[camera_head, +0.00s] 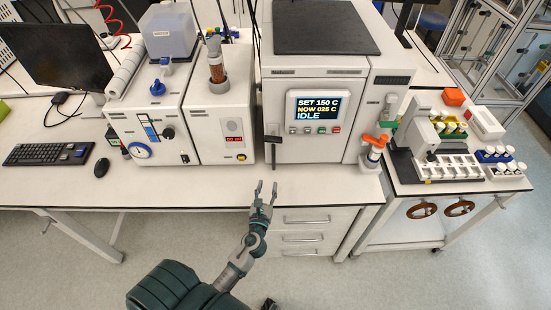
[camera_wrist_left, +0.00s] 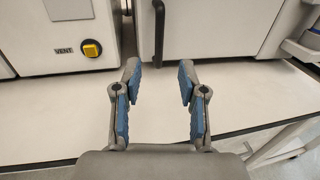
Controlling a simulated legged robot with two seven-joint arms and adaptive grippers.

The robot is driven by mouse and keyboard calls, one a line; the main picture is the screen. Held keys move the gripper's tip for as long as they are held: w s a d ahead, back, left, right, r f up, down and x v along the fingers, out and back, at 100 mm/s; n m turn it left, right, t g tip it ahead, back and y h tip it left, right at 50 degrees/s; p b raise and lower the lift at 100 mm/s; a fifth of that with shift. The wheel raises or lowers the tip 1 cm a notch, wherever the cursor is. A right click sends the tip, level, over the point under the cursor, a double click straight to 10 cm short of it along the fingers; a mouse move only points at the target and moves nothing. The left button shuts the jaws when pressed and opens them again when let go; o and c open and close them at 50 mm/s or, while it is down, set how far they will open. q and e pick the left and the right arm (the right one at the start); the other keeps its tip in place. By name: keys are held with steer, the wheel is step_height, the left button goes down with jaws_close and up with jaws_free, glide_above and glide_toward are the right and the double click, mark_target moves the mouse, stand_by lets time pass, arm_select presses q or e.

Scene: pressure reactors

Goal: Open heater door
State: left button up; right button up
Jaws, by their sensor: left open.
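The heater (camera_head: 316,110) is a white box on the bench in the head view, with a display reading SET 150 C, NOW 025 C, IDLE. Its door is shut, and a dark vertical handle (camera_head: 273,150) runs down the door's left side. The handle's lower end (camera_wrist_left: 159,40) shows in the left wrist view, beyond and between the fingertips. My left gripper (camera_head: 265,190) is open and empty in front of the bench edge, below the handle and apart from it. It also shows in the wrist view (camera_wrist_left: 159,78). My right gripper is not in view.
A white unit with a red readout (camera_head: 232,140) stands close left of the heater. An orange-topped bottle (camera_head: 374,150) stands at the heater's right. A cart with vial racks (camera_head: 446,168) is further right. The bench strip before the heater is clear.

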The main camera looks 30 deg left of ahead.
mark_target(273, 160)
arm_select(q)
steer(key=x, duration=1.3)
steer(key=shift+w+a+f, duration=0.15)
steer(key=shift+w, duration=0.15)
jaws_close()
